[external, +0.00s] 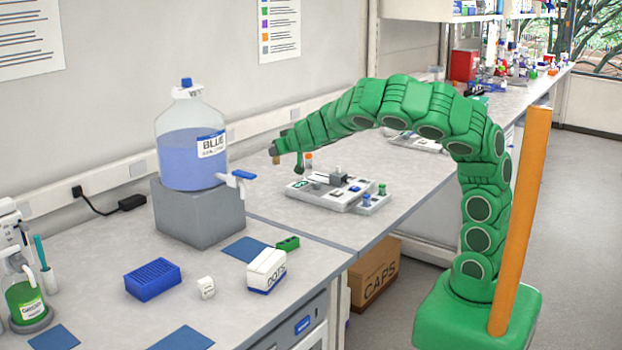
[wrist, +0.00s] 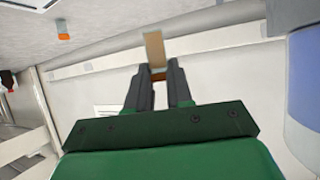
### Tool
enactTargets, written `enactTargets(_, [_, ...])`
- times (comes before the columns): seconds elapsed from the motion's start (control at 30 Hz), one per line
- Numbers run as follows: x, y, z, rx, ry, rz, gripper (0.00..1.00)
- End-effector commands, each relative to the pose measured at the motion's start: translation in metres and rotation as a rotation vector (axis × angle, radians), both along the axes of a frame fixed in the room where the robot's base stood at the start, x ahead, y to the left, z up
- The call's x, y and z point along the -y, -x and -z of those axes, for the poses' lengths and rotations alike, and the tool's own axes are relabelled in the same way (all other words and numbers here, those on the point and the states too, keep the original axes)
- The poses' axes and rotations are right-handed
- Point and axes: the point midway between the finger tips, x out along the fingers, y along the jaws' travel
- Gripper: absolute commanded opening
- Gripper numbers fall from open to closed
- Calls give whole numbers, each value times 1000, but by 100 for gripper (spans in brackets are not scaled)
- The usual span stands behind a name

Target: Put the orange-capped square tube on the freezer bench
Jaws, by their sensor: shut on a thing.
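My gripper (external: 277,150) is over the bench near the wall, right of the blue liquid bottle. In the wrist view its dark fingers (wrist: 158,77) are shut on a tan, square-sided tube (wrist: 154,47), with an orange-brown part between the fingertips. The tube shows as a small brown piece (external: 276,160) in the external view, clear of the bench. Another small orange-capped container (external: 308,158) stands on the bench behind the rack tray; it also shows in the wrist view (wrist: 63,35). I cannot tell which bench is the freezer bench.
The blue bottle (external: 192,145) stands on a grey block (external: 197,212), its tap pointing right. A tray (external: 333,191) with small parts lies right of my gripper. A blue rack (external: 152,279) and white box (external: 266,270) are on the near bench.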

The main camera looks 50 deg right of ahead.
Motion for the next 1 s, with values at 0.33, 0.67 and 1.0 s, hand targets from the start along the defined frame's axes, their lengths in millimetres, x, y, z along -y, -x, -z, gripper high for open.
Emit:
enactTargets(0.33, [86,-14,4,3,7,230,0])
enactTargets(0.67, [207,-6,10,7,12,564,0])
enactTargets(1.0, [327,32,16,9,6,916,0])
